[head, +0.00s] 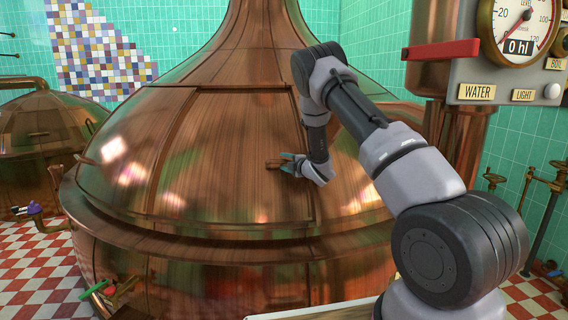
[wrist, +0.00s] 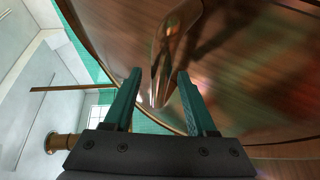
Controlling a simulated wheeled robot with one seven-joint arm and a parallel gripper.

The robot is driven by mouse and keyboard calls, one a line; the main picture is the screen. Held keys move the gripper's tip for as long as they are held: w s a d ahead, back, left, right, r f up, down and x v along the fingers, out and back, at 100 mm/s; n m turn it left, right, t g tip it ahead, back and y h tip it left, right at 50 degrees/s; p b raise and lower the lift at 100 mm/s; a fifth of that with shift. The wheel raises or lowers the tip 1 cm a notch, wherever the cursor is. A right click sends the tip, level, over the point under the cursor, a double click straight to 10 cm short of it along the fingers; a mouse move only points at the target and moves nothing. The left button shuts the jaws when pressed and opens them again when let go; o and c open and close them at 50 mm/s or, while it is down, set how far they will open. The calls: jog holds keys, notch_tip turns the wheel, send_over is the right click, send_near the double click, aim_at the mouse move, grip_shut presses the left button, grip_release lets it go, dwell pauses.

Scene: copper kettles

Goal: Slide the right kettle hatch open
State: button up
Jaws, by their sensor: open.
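The large copper kettle (head: 120,185) fills the middle of the head view. Its hatch (head: 235,125) is a curved panel on the sloping front, outlined by thin seams, and no dark opening shows around it. A small copper handle (head: 273,164) sticks out near the hatch's right edge. My gripper (head: 289,161) is at this handle, reaching in from the right. In the wrist view the handle (wrist: 166,55) runs between the two green fingers of my gripper (wrist: 159,72). The fingers are open, with a gap visible on both sides of the handle.
A second copper kettle (head: 35,122) stands at the left. A panel with a gauge (head: 520,28) and a red lever (head: 441,49) is at the upper right. Pipes with valves (head: 540,180) stand at the right. The checkered floor (head: 40,255) shows at the left.

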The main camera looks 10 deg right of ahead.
jog(key=shift+w+a, duration=0.15)
jog(key=shift+w, duration=0.2)
grip_shut()
jog(key=shift+f, duration=0.1)
dwell(1.1)
